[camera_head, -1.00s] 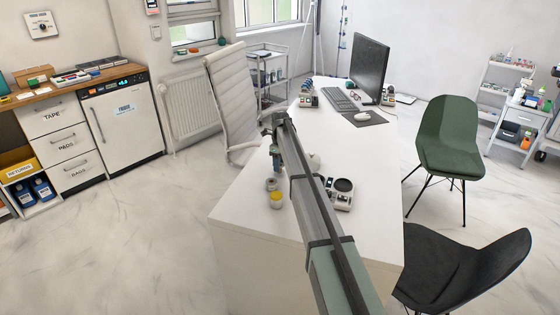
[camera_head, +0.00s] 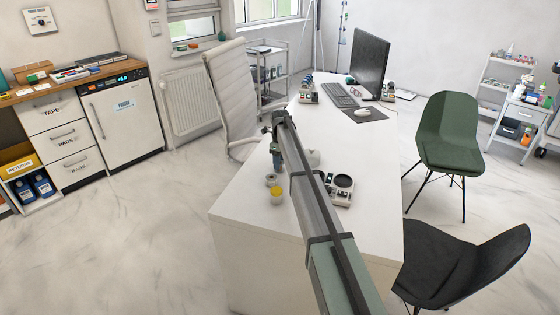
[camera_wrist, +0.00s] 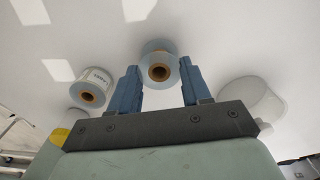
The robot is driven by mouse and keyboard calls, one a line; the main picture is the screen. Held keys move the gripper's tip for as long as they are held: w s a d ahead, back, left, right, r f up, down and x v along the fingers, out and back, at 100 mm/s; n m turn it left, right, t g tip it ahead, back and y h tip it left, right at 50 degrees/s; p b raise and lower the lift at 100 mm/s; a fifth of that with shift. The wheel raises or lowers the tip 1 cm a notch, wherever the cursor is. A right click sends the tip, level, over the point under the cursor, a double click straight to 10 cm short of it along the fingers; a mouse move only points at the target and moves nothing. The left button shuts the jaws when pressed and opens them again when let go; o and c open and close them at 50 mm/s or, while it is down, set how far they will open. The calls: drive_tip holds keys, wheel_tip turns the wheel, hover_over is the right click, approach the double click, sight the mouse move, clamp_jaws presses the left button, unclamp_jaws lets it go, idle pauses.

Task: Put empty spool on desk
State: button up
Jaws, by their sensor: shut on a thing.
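I cannot tell whether that spool touches the desk top. In the head view the spool is too small to make out. A similar roll with a printed label (camera_wrist: 90,86) lies to its left in the wrist view. It seems to be the small roll (camera_head: 271,180) below the fingers in the head view.
A yellow-topped jar (camera_head: 277,195) stands near the rolls. A white rounded container (camera_wrist: 253,98) is right of the gripper. A device with a dark round top (camera_head: 342,186) stands beyond my arm. A monitor (camera_head: 369,62) and keyboard (camera_head: 341,95) occupy the far end. The desk's left front is clear.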

drive_tip(key=shift+f, duration=0.15)
drive_tip(key=o, duration=1.1)
